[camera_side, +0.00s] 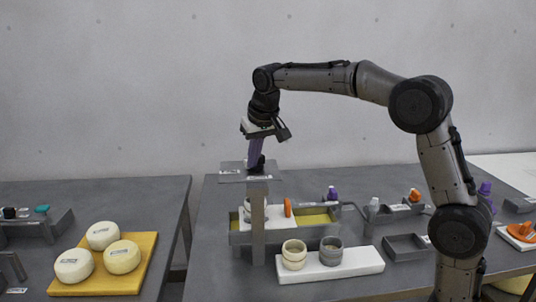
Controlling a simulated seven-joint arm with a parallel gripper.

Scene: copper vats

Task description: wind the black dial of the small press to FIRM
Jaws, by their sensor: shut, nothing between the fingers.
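The small press (257,222) is a grey stand with a flat top plate (231,179) in the middle of the table. The plate carries small pale labels, too small to read. The black dial (261,163) shows as a small dark shape on the plate, partly hidden by the fingers. My gripper (255,163) points down with its purple fingers, slightly tilted, at the dial. It is shut with nothing held between the fingers. I cannot tell whether the fingers touch the dial or which label it faces.
Below the plate is a grey tray (330,229) with a white block in it. In front, a white board (358,263) holds two cups. Small grey bins (405,247) stand to the right. On the left table, a yellow board (133,277) carries three white cheeses.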

